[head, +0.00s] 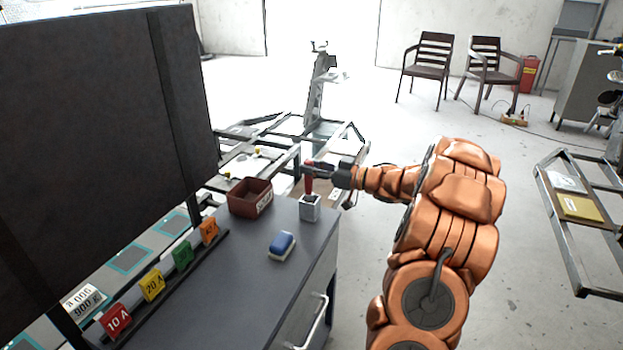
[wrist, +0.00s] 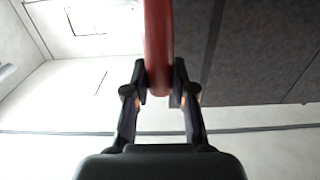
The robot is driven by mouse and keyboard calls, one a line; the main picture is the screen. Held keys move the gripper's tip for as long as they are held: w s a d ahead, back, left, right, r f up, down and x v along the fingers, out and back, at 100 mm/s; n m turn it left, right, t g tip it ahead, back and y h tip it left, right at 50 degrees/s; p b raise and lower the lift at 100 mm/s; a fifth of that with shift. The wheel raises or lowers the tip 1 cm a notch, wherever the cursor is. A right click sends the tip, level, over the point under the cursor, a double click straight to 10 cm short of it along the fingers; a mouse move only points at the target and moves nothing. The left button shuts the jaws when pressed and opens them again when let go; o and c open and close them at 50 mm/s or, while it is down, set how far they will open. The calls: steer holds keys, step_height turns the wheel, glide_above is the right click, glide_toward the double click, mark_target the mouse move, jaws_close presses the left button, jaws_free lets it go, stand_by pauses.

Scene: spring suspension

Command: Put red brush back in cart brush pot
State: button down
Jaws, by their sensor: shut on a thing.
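The red brush (head: 309,182) is upright in my gripper (head: 312,170), at the far right corner of the cart top. My gripper is shut on the red brush; in the wrist view the red handle (wrist: 158,45) stands between the two fingers (wrist: 159,90). The brush pot (head: 310,208), a small light-grey square pot, stands on the cart (head: 255,265) directly below the brush. The brush's lower end meets the pot's opening in the head view; I cannot tell how deep it is inside.
A dark red labelled box (head: 250,198) stands just left of the pot. A blue and white eraser-like block (head: 282,245) lies nearer. A row of coloured tags (head: 153,284) lines the cart's left side. A large dark panel (head: 100,130) rises at left.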

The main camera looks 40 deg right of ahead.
mark_target(312, 194)
steer(key=shift+f, duration=1.65)
steer(key=c, duration=1)
jaws_free()
steer(key=shift+o, duration=0.2)
steer(key=shift+r, duration=0.2)
steer(key=v, duration=1.2)
steer(key=shift+s+f, duration=0.1)
